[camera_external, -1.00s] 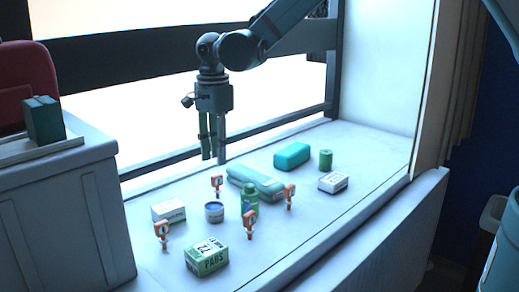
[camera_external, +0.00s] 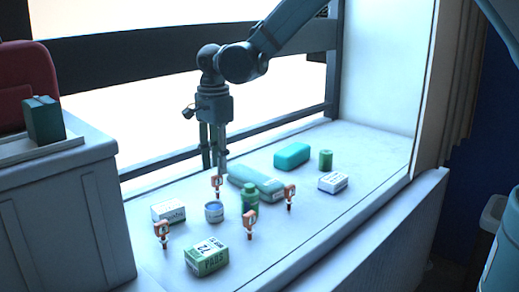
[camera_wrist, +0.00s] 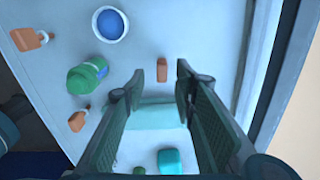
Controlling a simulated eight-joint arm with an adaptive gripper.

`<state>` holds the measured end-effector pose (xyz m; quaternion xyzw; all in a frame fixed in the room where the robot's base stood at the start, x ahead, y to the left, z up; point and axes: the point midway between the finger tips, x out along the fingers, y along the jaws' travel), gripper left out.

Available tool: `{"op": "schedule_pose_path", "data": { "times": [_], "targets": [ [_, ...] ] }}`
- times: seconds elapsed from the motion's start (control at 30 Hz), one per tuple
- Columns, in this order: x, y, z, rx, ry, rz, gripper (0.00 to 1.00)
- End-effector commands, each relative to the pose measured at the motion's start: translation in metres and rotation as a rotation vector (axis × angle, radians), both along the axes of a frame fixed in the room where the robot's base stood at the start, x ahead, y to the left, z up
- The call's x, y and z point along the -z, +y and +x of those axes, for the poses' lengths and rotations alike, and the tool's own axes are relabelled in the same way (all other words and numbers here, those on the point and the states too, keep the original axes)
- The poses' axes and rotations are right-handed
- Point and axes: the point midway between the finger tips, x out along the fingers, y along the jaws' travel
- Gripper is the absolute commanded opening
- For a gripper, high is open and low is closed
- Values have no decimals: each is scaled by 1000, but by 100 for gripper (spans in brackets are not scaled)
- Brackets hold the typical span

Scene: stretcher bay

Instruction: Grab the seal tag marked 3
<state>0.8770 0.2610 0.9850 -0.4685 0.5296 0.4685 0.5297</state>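One is at the back (camera_external: 216,182), one at the front left (camera_external: 162,229), one at the right (camera_external: 290,192). My gripper (camera_external: 213,169) points down just above the back tag, open and empty. In the wrist view the back tag (camera_wrist: 162,70) shows as a small orange block between the open fingertips (camera_wrist: 162,82), apparently below them.
A blue-topped tin (camera_external: 214,212) and a green bottle (camera_external: 250,199) stand close to the back tag. A folded teal cloth (camera_external: 245,178) lies right of it, a white box (camera_external: 168,211) to its left. A green pads box (camera_external: 206,257) is in front. A window rail (camera_external: 270,132) runs behind.

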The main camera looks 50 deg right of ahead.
Motion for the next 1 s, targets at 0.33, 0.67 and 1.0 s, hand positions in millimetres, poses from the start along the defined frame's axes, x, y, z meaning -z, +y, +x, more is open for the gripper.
{"op": "schedule_pose_path", "data": {
  "times": [0.33, 0.67, 1.0],
  "targets": [
    [31, -1, 4, 0, 0, 0, 28],
    [47, -1, 3, 0, 0, 0, 28],
    [47, -1, 3, 0, 0, 0, 28]
  ]
}}
